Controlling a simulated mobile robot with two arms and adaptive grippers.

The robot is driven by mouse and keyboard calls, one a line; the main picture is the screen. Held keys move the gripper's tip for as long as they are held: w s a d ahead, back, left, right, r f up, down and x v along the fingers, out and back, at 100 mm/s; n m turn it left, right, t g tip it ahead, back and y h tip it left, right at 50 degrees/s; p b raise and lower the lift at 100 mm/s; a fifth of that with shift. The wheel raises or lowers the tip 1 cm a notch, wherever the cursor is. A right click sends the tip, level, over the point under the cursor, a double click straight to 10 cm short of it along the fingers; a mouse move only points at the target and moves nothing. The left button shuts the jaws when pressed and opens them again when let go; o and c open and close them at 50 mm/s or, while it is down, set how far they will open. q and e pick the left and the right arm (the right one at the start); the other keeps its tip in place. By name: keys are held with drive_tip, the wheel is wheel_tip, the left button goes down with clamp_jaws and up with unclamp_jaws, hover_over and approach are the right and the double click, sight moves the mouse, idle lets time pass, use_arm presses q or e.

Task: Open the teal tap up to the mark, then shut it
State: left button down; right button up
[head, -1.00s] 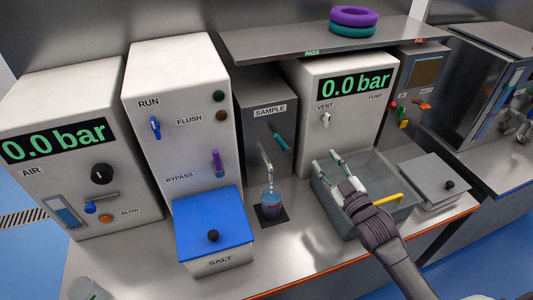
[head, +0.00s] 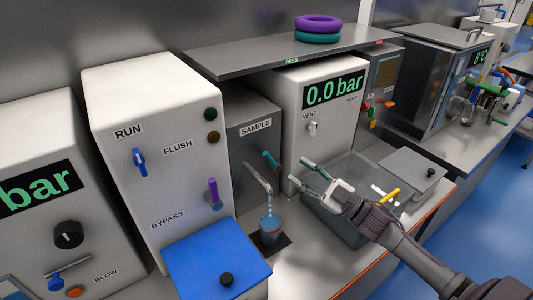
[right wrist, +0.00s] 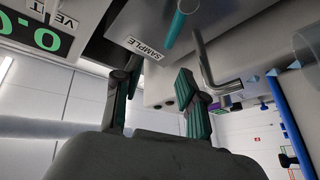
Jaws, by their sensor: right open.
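The teal tap handle (head: 271,159) is a short slanted bar on the front of the grey SAMPLE box (head: 246,140). It also shows in the right wrist view (right wrist: 176,27). A bent metal spout (head: 259,178) points down over a clear beaker (head: 270,228). The beaker holds bluish liquid and has a red mark; the exact level against the mark is too small to tell. My right gripper (head: 303,175) is open and empty, right of the tap handle and apart from it. Its teal-padded fingers show in the right wrist view (right wrist: 158,88). My left gripper is not in view.
A clear grey basin (head: 345,225) with a yellow handle (head: 390,195) lies under my right arm. The white VENT box (head: 300,125) stands behind the gripper. A shelf (head: 270,57) with purple and teal rings overhangs. A blue-lidded salt box (head: 215,262) is left of the beaker.

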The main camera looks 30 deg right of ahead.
sight(269, 156)
drive_tip(key=x, duration=0.3)
drive_tip(key=f+p+x, duration=0.1)
drive_tip(key=x, duration=0.5)
drive_tip(key=shift+w+a+f+p, duration=0.2)
drive_tip(key=shift+w+a+p, duration=0.05)
drive_tip(key=shift+w+p, duration=0.15)
drive_tip(key=shift+w+a, duration=0.3)
drive_tip(key=shift+w, duration=0.05)
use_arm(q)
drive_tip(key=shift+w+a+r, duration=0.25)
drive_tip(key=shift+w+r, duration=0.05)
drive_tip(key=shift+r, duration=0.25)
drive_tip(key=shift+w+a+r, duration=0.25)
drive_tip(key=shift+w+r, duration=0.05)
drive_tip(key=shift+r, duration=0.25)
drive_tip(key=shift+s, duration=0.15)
use_arm(e)
clamp_jaws()
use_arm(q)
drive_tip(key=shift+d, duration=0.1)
